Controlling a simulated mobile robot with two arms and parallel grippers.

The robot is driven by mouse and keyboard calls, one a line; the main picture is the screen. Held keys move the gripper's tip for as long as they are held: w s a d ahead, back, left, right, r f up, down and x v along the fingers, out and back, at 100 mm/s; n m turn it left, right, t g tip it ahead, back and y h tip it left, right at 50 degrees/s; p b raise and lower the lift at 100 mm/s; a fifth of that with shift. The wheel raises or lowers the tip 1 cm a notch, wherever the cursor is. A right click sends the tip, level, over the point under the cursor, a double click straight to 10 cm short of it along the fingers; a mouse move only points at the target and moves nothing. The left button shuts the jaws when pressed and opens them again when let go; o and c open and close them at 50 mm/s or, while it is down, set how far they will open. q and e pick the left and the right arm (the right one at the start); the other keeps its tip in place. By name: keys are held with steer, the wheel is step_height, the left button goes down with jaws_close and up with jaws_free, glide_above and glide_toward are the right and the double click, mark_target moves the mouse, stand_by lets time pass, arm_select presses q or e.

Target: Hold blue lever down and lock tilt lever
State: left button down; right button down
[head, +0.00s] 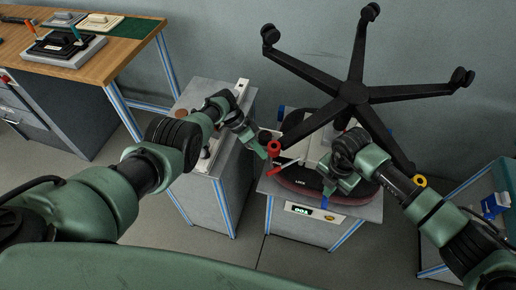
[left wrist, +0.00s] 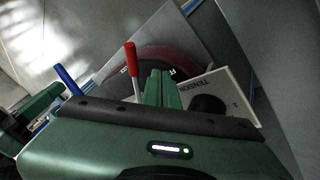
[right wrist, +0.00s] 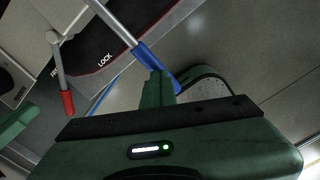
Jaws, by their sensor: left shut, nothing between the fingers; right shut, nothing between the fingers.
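The chair's black star base (head: 354,92) points up above its upturned seat. The blue lever (head: 324,201) hangs at the front; its blue grip (right wrist: 157,66) is right at my right gripper's shut fingertips (right wrist: 159,86), apparently touching. The red-tipped tilt lever (head: 256,170) sticks out to the left on a grey rod; its red grip shows in the right wrist view (right wrist: 67,102), nearer the partly hidden "FREE" mark than "LOCK". My left gripper (head: 272,150) is shut and empty just above the red lever, apart from it in the left wrist view (left wrist: 160,86).
A "TENSION" plate with a black knob (left wrist: 208,104) is right of my left fingers. A grey cabinet (head: 203,185) stands left of the chair stand (head: 365,212).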

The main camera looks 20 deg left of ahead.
mark_target(271, 175)
arm_select(q)
steer(key=shift+s+d+f, duration=0.2)
steer(key=shift+s+d, duration=0.5)
steer(key=shift+s+d+f, duration=0.2)
steer(key=shift+s+d, duration=0.45)
arm_select(e)
steer(key=shift+w+d+f, duration=0.1)
steer(key=shift+w+d, duration=0.1)
arm_select(q)
steer(key=shift+s+d+f, duration=0.1)
steer(key=shift+s, duration=0.05)
steer(key=shift+s+d+n+t, duration=0.9)
steer(key=shift+s+d+n, duration=0.35)
steer(key=shift+s+n, duration=0.3)
steer(key=shift+s+d+n+t+y, duration=0.15)
steer(key=shift+s+d+n+t, duration=0.2)
steer(key=shift+d+n, duration=0.3)
steer(key=shift+s+d+n+t+y, duration=0.15)
steer(key=shift+s+d+n+t, duration=0.1)
steer(key=shift+s+d+n, duration=0.25)
steer(key=shift+s+d, duration=0.15)
steer(key=shift+d, duration=0.5)
arm_select(e)
steer(key=shift+f, duration=0.1)
